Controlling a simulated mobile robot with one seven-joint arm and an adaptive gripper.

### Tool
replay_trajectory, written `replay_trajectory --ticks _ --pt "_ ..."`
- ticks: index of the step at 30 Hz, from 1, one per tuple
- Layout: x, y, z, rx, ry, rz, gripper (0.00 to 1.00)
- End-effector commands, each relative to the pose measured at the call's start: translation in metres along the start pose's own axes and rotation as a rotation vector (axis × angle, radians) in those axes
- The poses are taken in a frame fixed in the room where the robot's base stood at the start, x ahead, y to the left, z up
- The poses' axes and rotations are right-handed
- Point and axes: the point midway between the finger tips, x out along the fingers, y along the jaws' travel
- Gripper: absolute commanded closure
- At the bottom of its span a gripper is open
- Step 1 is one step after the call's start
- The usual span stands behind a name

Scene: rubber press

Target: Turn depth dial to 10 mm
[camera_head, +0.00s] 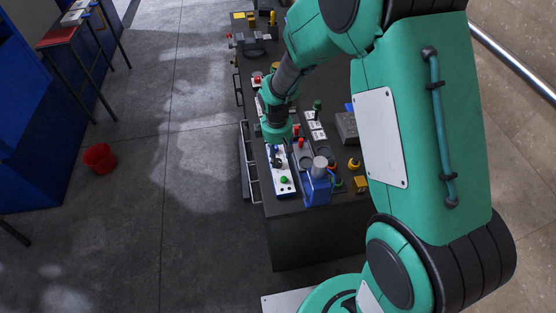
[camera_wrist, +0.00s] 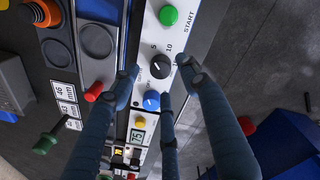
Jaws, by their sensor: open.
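The depth dial (camera_wrist: 160,66) is a black round knob on a white panel (camera_wrist: 190,40) in the wrist view, with 5 and 10 printed beside it. I cannot clearly tell which mark its pointer meets. A green button (camera_wrist: 168,15) labelled START and a blue knob (camera_wrist: 151,100) sit on either side of it. My gripper (camera_wrist: 158,76) has its dark blue fingers spread around the dial, apart from each other; whether any finger touches it is unclear. In the head view, my arm hangs over the panel (camera_head: 283,186), and the dial (camera_head: 277,162) shows just below the hand.
A red knob (camera_wrist: 93,92), a yellow button (camera_wrist: 140,122) and a small display (camera_wrist: 137,136) lie close to the fingers. A blue holder (camera_head: 317,190) with a grey cylinder stands right of the panel. A red bucket (camera_head: 99,157) is on the open floor left.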

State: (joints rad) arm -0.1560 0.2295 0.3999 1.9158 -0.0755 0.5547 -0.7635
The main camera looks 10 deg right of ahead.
Motion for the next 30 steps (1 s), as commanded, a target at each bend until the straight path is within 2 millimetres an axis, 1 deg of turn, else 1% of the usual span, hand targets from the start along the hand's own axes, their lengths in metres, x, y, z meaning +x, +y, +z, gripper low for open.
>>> replay_trajectory --ticks 1,3,9,20,21,22,26,27,28,30 --pt "0.008 0.000 0.001 0.000 -0.001 -0.002 0.55" --pt "0.016 0.000 0.000 0.000 -0.001 -0.001 0.55" --pt "0.030 0.000 0.000 0.000 0.000 0.000 0.55" --pt "0.033 0.000 0.000 0.000 0.000 0.001 0.55" --pt "0.033 0.000 0.000 0.000 0.000 0.001 0.57" --pt "0.033 0.000 0.000 0.000 0.000 0.001 0.62" --pt "0.033 0.000 0.000 0.000 0.000 0.001 0.88" --pt "0.033 0.000 0.000 0.000 0.000 0.000 0.96" --pt "0.033 0.000 0.000 0.000 0.000 0.000 0.99" --pt "0.033 0.000 0.000 0.000 0.000 0.000 0.99"
